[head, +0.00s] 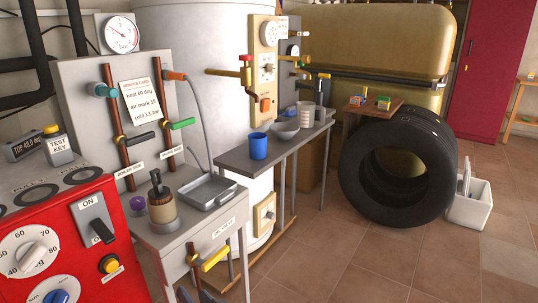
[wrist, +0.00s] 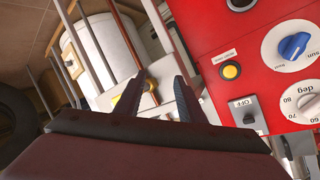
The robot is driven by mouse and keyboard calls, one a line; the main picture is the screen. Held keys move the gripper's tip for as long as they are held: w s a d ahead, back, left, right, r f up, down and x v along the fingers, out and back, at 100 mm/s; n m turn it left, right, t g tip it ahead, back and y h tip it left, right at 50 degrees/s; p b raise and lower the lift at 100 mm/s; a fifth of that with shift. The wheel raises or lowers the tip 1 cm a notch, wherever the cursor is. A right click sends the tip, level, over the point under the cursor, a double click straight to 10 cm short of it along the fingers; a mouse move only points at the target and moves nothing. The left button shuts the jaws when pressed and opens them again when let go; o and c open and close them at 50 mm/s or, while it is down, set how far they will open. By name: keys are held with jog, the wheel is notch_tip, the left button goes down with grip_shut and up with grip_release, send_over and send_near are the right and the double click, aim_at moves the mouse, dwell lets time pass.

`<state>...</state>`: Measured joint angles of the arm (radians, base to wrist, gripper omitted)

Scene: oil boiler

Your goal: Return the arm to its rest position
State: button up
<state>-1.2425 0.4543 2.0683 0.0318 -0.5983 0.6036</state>
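My gripper (wrist: 159,75) shows in the wrist view with its two dark fingers apart and nothing held between them. A pale panel and a yellow handle (wrist: 119,103) lie beyond the fingers. The red boiler panel (wrist: 215,60) fills the right of that view. In the head view, dark shapes at the bottom edge below the small metal table may be my fingertips, but I cannot tell for sure. The rest of my arm is not clearly visible there.
In the head view, the red control panel (head: 75,215) stands at the left front. A small metal table (head: 222,213) holds a tray (head: 207,190) and an oil pot (head: 161,205). A grey bench (head: 240,163) carries a blue cup (head: 258,146). A tyre (head: 359,185) stands right; floor is clear front right.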

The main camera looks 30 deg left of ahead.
jog(key=w+d+f+m+t+h, duration=0.1)
jog(key=w+d+f+h, duration=0.1)
jog(key=w+d, duration=0.45)
jog(key=w+d+f+m+t+h, duration=0.1)
jog(key=w+d+f+h, duration=0.15)
jog(key=w+d, duration=0.45)
jog(key=w+d+f+m+g+h, duration=0.1)
jog(key=d+h, duration=0.1)
jog(key=d, duration=0.6)
jog(key=w+d+f+h, duration=0.1)
jog(key=w+d+h, duration=0.15)
jog(key=d, duration=0.65)
jog(key=s+d+f+m+g+h, duration=0.1)
jog(key=s+d+g, duration=0.1)
jog(key=s+d, duration=0.5)
jog(key=s+d+f+m+g+h, duration=0.1)
jog(key=s+d+m+g+h, duration=0.15)
jog(key=d, duration=0.85)
jog(key=s+d+g+h, duration=0.1)
jog(key=s+d, duration=0.4)
jog(key=d, duration=0.3)
notch_tip(320, 180, up, 38)
jog(key=p, duration=3.8)
jog(key=shift+s+d+f+p, duration=0.15)
jog(key=shift+p, duration=0.2)
